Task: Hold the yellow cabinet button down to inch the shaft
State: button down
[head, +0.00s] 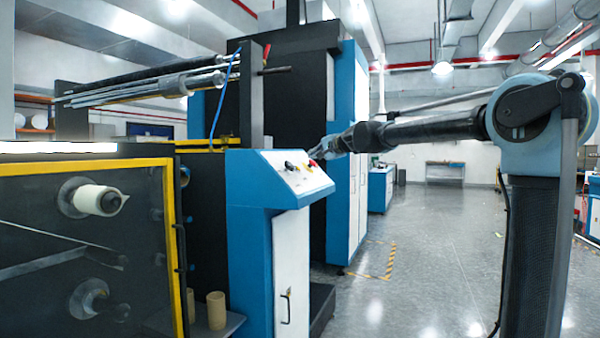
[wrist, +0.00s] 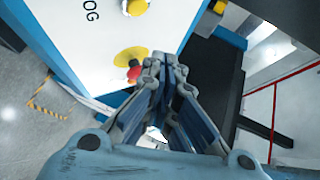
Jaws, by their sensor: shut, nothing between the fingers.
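The yellow button (wrist: 136,7) sits on the white panel of the blue cabinet, beside the printed letters "OG", cut by the top edge of the wrist view. My gripper (wrist: 162,62) is shut and empty. In the wrist view its fingertips are below and right of the yellow button, with a gap in the picture. They appear close beside a red button on a yellow disc (wrist: 124,57); I cannot tell whether they touch it. In the head view my gripper (head: 317,153) is at the right rear of the sloped panel (head: 280,182), and the yellow button cannot be made out clearly.
The blue and white cabinet (head: 250,215) stands beside the dark machine with a yellow-framed front (head: 168,235) and rolls. A tall black and blue unit (head: 345,120) rises behind it. Open grey floor (head: 430,250) lies to the right. Dark control knobs (head: 290,166) sit on the panel.

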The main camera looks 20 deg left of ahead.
aim_at(298, 168)
jog(key=shift+w+a+f, duration=0.15)
jog(key=shift+a+f, duration=1.45)
jog(key=shift+f, duration=0.05)
jog(key=shift+a, duration=0.1)
dwell(0.3)
jog(key=shift+a+f, duration=0.25)
